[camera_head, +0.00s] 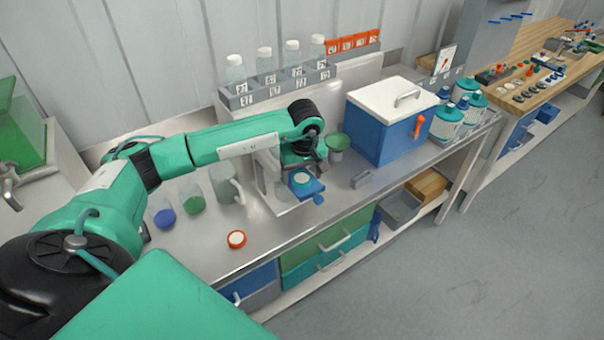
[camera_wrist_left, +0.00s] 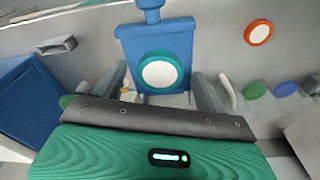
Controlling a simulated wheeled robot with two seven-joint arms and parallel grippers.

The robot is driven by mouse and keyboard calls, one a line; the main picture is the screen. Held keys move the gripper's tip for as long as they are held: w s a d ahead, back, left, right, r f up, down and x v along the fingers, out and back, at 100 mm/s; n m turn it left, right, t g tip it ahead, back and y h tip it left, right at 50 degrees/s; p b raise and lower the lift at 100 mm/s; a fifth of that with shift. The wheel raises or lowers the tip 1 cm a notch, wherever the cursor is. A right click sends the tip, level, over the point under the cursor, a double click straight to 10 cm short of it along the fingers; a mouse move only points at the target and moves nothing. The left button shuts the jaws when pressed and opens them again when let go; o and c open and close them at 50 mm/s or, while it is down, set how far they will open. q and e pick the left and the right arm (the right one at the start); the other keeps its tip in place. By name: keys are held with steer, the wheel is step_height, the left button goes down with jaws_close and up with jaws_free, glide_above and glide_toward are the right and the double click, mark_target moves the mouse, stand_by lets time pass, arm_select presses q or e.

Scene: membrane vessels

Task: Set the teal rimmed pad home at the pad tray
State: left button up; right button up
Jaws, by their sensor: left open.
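The teal rimmed pad (camera_wrist_left: 160,72), a white disc with a teal ring, lies on the blue pad tray (camera_wrist_left: 131,42) in the left wrist view. In the head view the pad (camera_head: 301,178) shows small and partly covered on the tray (camera_head: 312,189). Whether it is fully seated I cannot tell. My left gripper (camera_head: 303,165) is over the tray, pointing down. In the left wrist view its fingers (camera_wrist_left: 159,78) are open, one on each side of the pad, with gaps between. My right gripper is not in view.
An orange rimmed pad (camera_head: 236,239) lies on the steel bench near its front edge. A clear jug (camera_head: 224,184) and blue and green discs are left of the tray. A blue box with white lid (camera_head: 388,128) stands right. Bottles (camera_head: 264,62) stand in a rack behind.

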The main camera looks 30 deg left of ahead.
mark_target(304, 182)
arm_select(q)
step_height(304, 182, up, 14)
steer(key=s+d+b, duration=0.1)
steer(key=b, duration=0.3)
steer(key=shift+f, duration=0.2)
steer(key=shift+d, duration=0.1)
